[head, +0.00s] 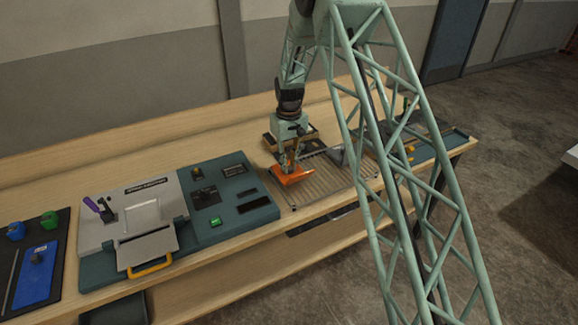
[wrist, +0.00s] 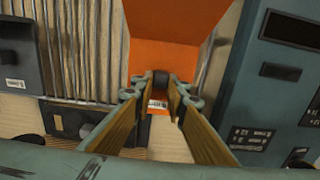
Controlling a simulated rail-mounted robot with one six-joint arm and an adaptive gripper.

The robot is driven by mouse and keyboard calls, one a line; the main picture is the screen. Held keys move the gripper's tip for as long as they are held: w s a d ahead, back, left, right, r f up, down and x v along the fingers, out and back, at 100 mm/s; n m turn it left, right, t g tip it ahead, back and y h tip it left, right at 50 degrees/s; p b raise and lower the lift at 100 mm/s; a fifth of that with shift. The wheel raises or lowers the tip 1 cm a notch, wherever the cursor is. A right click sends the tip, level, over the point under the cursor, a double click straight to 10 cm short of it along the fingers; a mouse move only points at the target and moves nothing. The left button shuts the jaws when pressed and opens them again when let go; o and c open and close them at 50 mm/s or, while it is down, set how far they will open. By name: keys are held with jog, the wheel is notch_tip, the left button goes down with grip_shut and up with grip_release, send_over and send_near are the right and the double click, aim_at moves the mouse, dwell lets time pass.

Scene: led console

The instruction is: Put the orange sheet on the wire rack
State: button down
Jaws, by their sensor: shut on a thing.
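The orange sheet (head: 291,175) is at the left part of the wire rack (head: 335,185) in the head view. My gripper (head: 287,165) is shut on the sheet from above. In the wrist view the orange sheet (wrist: 175,35) stretches away from the fingertips, and my gripper (wrist: 160,82) pinches it near its edge. The rack's ribs (wrist: 85,45) show left of the sheet in the wrist view. I cannot tell whether the sheet touches the rack or hangs just above it.
A teal console (head: 225,195) with a green lit button (head: 215,222) stands left of the rack. A grey machine with a yellow handle (head: 150,265) is further left. A blue board (head: 37,275) lies at the far left. My arm hides part of the bench's right side.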

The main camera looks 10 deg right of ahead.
jog(key=shift+f, duration=0.15)
jog(key=c, duration=2.6)
grip_release()
jog(key=shift+o, duration=0.2)
notch_tip(320, 180, up, 12)
jog(key=shift+r+b, duration=0.2)
jog(key=shift+b, duration=0.1)
